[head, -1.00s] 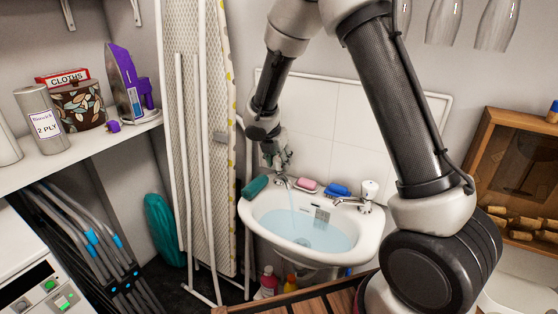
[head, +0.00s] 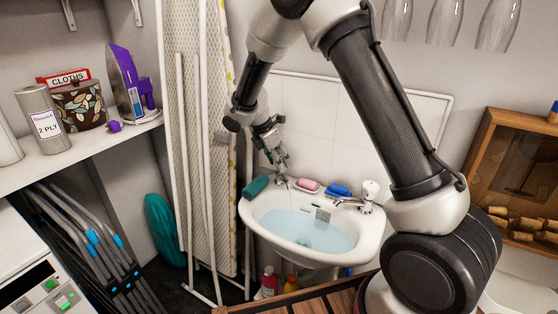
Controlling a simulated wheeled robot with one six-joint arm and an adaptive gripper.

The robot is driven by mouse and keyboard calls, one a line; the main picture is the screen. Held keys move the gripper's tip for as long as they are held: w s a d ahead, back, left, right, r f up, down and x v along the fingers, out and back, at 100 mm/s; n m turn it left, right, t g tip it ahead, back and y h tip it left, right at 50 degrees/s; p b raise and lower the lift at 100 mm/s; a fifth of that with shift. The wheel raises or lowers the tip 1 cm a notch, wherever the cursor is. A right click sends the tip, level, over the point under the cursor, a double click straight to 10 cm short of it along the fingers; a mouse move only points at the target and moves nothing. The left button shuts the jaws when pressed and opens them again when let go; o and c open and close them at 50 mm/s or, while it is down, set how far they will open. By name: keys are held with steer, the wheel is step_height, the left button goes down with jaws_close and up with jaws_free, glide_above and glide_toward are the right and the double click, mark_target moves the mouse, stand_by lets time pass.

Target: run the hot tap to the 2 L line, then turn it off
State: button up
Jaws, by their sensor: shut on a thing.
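The white basin (head: 372,240) stands against the tiled wall and holds pale blue water (head: 300,228). A small marked grey plate (head: 323,214) sits on its back wall at the water's edge; its markings are too small to read. The right tap (head: 368,190) has a white top and is free. My gripper (head: 282,172) points down at the left tap, at the back left of the basin, and is shut on it. The jaws hide most of that tap. A thin pale stream (head: 290,196) shows below it. Which tap is hot cannot be read.
A teal item (head: 255,187), a pink soap (head: 308,184) and a blue sponge (head: 338,190) lie along the basin's back rim. An ironing board (head: 212,130) stands close on the left. A wooden cabinet (head: 480,150) is at the right.

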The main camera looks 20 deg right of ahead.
stand_by(0.4)
steer(key=o, duration=1)
steer(key=shift+o, duration=0.2)
